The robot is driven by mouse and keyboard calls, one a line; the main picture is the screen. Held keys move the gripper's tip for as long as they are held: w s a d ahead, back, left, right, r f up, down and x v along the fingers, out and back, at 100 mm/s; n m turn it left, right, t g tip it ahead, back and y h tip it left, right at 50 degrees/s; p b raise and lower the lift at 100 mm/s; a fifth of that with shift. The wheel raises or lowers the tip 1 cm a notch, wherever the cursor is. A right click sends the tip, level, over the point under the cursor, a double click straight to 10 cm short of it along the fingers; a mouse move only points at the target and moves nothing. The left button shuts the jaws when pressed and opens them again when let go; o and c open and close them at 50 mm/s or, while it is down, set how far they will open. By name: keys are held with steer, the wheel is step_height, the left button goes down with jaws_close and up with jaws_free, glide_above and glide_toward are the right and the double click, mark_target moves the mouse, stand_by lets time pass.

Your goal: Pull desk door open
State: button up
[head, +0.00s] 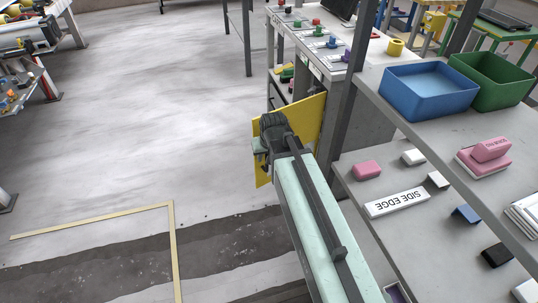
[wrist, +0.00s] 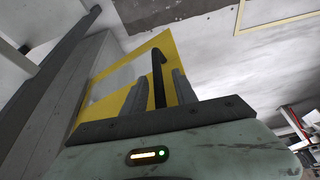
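The desk door is a yellow panel (head: 309,118) by the grey desk in the middle of the head view. It appears to stand out at an angle from the desk. In the wrist view the yellow panel (wrist: 103,92) fills the area behind the fingers, with a grey patch on it. My gripper (head: 262,152) is in front of the panel and hides part of it. In the wrist view my gripper's two grey fingers (wrist: 158,95) are apart. A dark upright bar (wrist: 158,75) shows between them, with gaps on both sides; I cannot tell whether it touches them.
A dark post (head: 345,100) stands right of the door. The floor (head: 150,110) at left is clear, with yellow tape (head: 95,220) on it.

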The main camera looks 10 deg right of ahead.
steer(key=p+v, duration=0.5)
steer(key=v, duration=0.2)
steer(key=shift+p, duration=0.3)
steer(key=s+d+f+g, duration=0.1)
steer(key=s+d+g, duration=0.35)
steer(key=s, duration=0.55)
step_height(320, 180, up, 16)
steer(key=p, duration=1.7)
steer(key=shift+a+r+m, duration=0.2)
steer(key=shift+a+m, duration=0.1)
steer(key=shift+a, duration=0.05)
